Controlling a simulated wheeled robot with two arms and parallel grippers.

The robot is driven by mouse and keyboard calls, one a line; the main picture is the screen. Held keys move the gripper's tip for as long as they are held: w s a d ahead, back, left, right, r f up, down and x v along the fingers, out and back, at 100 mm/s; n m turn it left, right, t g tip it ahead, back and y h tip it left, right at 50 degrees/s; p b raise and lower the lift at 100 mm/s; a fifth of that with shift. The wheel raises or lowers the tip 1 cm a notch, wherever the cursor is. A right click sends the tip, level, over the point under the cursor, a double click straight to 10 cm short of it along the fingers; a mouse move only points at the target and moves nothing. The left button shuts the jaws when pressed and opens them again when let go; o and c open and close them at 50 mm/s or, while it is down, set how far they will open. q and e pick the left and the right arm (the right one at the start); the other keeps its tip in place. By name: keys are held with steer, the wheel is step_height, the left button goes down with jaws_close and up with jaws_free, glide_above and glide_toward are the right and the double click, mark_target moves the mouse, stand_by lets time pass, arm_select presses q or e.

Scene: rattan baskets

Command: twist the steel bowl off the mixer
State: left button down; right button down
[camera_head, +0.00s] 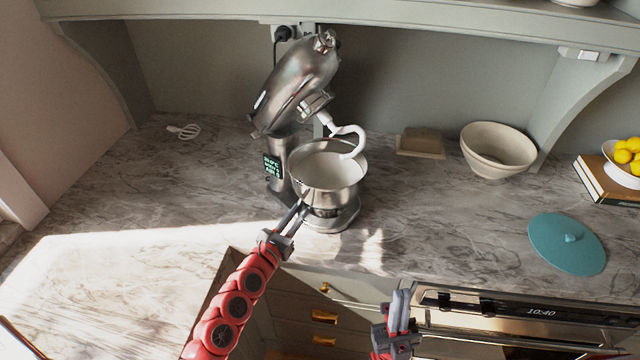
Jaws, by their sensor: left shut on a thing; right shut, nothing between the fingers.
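The steel bowl (335,198) sits upright on the base of the mixer (298,82), whose head is tilted up. The white dough hook (350,135) hangs down from the head over the bowl's far right rim. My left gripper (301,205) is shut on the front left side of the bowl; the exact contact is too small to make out. My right gripper (402,294) is shut and empty, low in front of the counter edge and apart from the bowl.
A beige bowl (498,152) and a small block (421,143) stand at the back right. A teal lid (567,244) lies on the counter (440,215). Lemons (628,152) sit in a bowl on books at far right. An oven (520,312) is below. The counter left of the mixer is mostly clear.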

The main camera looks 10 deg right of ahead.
arm_select(q)
steer(key=shift+s+d+r+n+t+y+p, duration=0.15)
steer(key=shift+s+d+n+t+y+p, duration=0.3)
steer(key=shift+p, duration=1.45)
steer(key=shift+w+d, duration=0.1)
steer(key=shift+d, duration=0.05)
steer(key=shift+s+d+n+t+y+p, duration=0.25)
steer(key=shift+d+n+y+p, duration=0.15)
steer(key=shift+p, duration=0.3)
steer(key=shift+s+d+n+t+y+p, duration=0.1)
steer(key=shift+d+n+t+y+p, duration=0.15)
steer(key=shift+y+p, duration=0.35)
steer(key=shift+d, duration=0.1)
